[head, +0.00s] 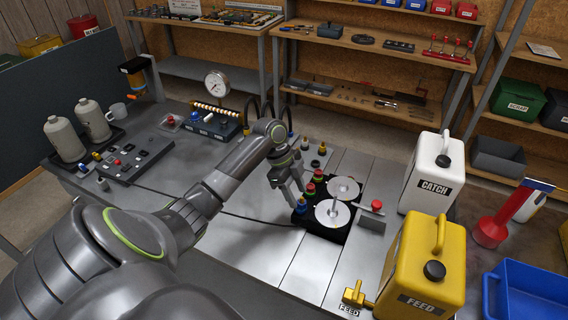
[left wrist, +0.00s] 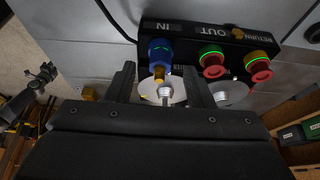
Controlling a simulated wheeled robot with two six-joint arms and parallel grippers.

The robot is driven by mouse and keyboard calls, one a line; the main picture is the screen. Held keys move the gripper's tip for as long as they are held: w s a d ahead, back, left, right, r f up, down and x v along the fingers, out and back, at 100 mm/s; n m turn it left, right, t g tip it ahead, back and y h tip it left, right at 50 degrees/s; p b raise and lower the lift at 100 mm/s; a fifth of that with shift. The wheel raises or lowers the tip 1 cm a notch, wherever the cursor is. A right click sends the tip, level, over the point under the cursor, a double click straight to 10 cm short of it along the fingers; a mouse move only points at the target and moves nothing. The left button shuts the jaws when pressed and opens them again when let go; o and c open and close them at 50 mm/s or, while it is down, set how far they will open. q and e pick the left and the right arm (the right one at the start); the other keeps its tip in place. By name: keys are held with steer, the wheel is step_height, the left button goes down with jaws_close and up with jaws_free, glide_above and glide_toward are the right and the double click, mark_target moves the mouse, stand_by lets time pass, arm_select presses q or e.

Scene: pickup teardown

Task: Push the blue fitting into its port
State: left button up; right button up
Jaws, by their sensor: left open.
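The blue fitting (left wrist: 160,48) stands at the port marked IN on a black block (left wrist: 185,32), with a brass-coloured end towards my left wrist camera. I cannot tell how deep it sits. In the head view the blue fitting (head: 300,208) shows just below my left gripper (head: 291,193). In the left wrist view my left gripper (left wrist: 162,76) is open and empty. Its fingers point at the block, one on each side of the line to the blue fitting, apart from it. Two red fittings (left wrist: 212,58) with green rings stand at the other ports, OUT and RETURN. My right gripper is not in view.
Two silver discs (head: 332,212) lie on the block beside the fittings. The yellow FEED jug (head: 425,270) and white CATCH jug (head: 432,175) stand to the right. A thin cable crosses the bench behind my arm. The bench (head: 255,262) is bare in front of the block.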

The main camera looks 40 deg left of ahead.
arm_select(q)
steer(key=b+v, duration=0.3)
steer(key=v, duration=1.1)
steer(key=shift+r, duration=0.25)
steer(key=shift+a, duration=0.1)
